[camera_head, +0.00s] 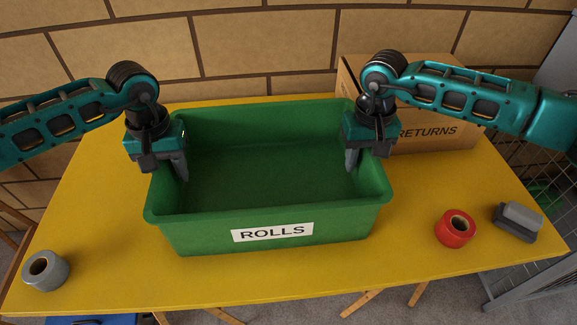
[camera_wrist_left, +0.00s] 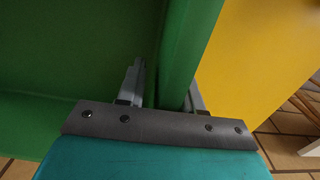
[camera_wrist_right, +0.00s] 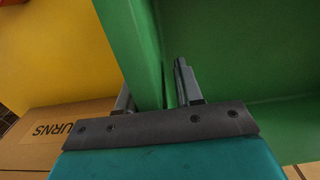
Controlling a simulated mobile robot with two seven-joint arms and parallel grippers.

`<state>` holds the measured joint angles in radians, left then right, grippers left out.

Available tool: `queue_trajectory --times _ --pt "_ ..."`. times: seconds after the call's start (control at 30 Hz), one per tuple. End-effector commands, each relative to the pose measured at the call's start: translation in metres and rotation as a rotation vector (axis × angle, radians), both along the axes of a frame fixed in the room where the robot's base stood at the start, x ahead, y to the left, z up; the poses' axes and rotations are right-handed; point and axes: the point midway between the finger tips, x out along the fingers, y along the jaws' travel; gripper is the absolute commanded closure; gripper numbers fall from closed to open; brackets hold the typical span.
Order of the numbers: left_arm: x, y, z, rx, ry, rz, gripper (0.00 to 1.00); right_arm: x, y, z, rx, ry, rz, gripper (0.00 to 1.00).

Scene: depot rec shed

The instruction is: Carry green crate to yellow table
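The green crate (camera_head: 335,221), labelled ROLLS, stands upright on the yellow table (camera_head: 90,215); I see no gap under it, and it looks empty inside. My left gripper (camera_head: 175,168) is over its left wall; in the left wrist view its fingers (camera_wrist_left: 165,88) stand on either side of the wall (camera_wrist_left: 182,50). My right gripper (camera_head: 362,160) is over the right wall, its fingers (camera_wrist_right: 152,88) likewise astride the wall (camera_wrist_right: 130,45). Both wrist views show a gap between the inner finger and the wall, so both grippers look open. The outer fingers are partly hidden by the rim.
A grey tape roll (camera_head: 45,270) lies at the table's front left. A red tape roll (camera_head: 455,228) and a grey block-like item (camera_head: 517,220) lie at the right. A cardboard box marked RETURNS (camera_head: 440,142) stands behind the crate's right side. A brick wall (camera_head: 240,45) closes the back.

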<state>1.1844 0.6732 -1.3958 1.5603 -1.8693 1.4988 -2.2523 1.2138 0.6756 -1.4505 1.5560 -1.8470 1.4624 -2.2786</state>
Motion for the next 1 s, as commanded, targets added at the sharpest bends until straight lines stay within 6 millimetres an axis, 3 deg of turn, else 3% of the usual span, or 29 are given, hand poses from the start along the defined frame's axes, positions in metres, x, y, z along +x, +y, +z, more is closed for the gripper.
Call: queue_trajectory --times 0.6,0.83,1.0 --pt "0.001 0.0 0.108 0.001 -0.003 0.002 0.65 0.0 0.0 0.0 0.001 0.0 0.001 0.65" --pt "0.0 0.0 0.118 0.001 0.0 0.001 0.65 0.001 0.001 0.01 0.002 -0.003 0.001 0.65" --pt "0.0 0.0 0.118 0.001 0.0 0.001 0.65 0.001 0.0 0.041 0.002 -0.005 0.0 0.65"
